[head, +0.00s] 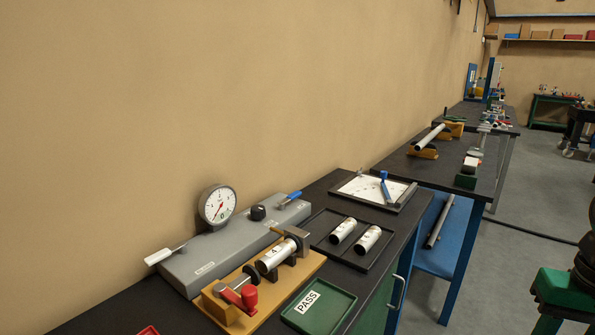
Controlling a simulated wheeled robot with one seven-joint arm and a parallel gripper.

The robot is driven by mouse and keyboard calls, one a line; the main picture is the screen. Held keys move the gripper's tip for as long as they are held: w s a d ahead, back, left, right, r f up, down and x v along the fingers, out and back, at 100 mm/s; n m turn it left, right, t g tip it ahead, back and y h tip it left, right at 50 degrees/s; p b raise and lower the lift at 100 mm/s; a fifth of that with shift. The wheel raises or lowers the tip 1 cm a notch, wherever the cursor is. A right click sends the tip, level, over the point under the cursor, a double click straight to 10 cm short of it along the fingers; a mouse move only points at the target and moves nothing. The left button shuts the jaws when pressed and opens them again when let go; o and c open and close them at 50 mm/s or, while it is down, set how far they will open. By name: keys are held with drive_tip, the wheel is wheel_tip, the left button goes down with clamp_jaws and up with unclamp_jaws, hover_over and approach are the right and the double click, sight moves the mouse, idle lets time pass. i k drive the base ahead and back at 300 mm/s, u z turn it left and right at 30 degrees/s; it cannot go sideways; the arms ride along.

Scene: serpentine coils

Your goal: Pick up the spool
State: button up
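No part of my gripper shows in the head view. Nothing in view is plainly marked as the spool. A silver cylinder marked 4 (276,256) lies across dark supports on a wooden fixture (290,291) on the near bench. Two similar silver cylinders, a left one (343,230) and a right one (367,239), lie side by side in a black tray (325,245) behind it. I cannot tell which of these, if any, is the spool.
A grey gauge box (215,262) with a round dial (218,205) stands against the wall. A green PASS tray (338,318) is at the bench's front edge. A white-surfaced tray (363,187) lies farther back. More benches follow; grey floor (480,262) is open at right.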

sight(278, 254)
drive_tip(key=k, duration=1.2)
drive_tip(key=z, duration=0.35)
drive_tip(key=i, duration=1.75)
drive_tip(key=u, duration=0.45)
